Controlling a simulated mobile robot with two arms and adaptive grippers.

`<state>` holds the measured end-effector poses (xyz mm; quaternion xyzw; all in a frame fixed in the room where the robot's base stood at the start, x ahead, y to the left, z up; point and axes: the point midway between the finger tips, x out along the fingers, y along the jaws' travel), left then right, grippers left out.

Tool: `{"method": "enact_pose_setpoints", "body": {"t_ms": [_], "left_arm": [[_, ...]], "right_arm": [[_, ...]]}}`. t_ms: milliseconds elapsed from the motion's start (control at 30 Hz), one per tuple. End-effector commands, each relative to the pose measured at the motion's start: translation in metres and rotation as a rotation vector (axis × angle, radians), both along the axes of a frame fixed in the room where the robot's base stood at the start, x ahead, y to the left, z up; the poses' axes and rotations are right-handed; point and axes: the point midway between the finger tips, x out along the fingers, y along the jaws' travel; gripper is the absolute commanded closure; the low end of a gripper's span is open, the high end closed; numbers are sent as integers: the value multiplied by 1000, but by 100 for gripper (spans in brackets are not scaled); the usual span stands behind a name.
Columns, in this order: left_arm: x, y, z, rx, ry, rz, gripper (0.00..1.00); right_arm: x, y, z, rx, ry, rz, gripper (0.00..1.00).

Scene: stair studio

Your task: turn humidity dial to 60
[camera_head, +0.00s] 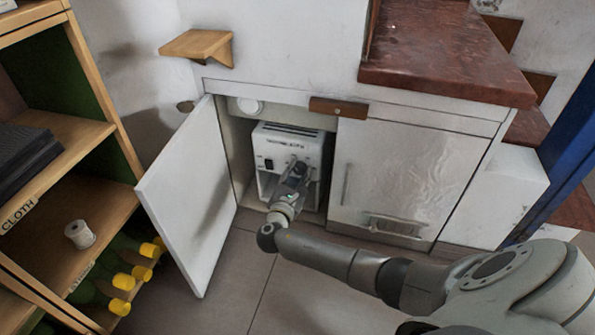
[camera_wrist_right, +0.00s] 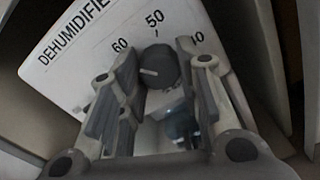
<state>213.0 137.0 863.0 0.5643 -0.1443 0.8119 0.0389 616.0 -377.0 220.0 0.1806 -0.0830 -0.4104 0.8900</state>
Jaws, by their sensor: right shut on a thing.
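The white dehumidifier (camera_head: 276,137) stands inside the open cupboard under the stairs. In the right wrist view its front panel (camera_wrist_right: 75,62) carries the label DEHUMIDIFIER and the numbers 60, 50 and a partly hidden one at right. The dark round humidity dial (camera_wrist_right: 160,64) sits below 50. Its white pointer mark faces left, a little below the direction of the 60. My right gripper (camera_head: 297,170) is at the front panel in the head view and hides the dial there. Its fingers lie on both sides of the dial and are shut on it. My left gripper is not in view.
The open cupboard door (camera_head: 188,190) stands left of my right gripper. A closed white door (camera_head: 385,175) is to the right. A wooden shelf unit (camera_head: 95,215) with a white spool (camera_head: 79,234) and yellow-capped bottles stands at far left. Floor in front is clear.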

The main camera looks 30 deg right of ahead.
Motion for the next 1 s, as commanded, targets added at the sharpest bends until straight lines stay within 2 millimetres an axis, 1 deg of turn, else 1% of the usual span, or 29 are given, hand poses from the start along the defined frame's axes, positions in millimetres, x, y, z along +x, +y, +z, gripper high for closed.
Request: {"method": "enact_pose_setpoints", "body": {"t_ms": [200, 367, 867, 900, 1000], "left_arm": [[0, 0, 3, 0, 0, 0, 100], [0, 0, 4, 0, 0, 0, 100], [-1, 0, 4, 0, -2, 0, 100], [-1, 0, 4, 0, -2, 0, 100], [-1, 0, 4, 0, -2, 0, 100]], "right_arm": [[-1, 1, -1, 71, -82, 0, 92], [-1, 0, -1, 103, -118, -2, 92], [0, 1, -1, 114, -131, -1, 92], [0, 1, -1, 114, -131, -1, 63], [0, 1, -1, 114, -131, -1, 50]]}}
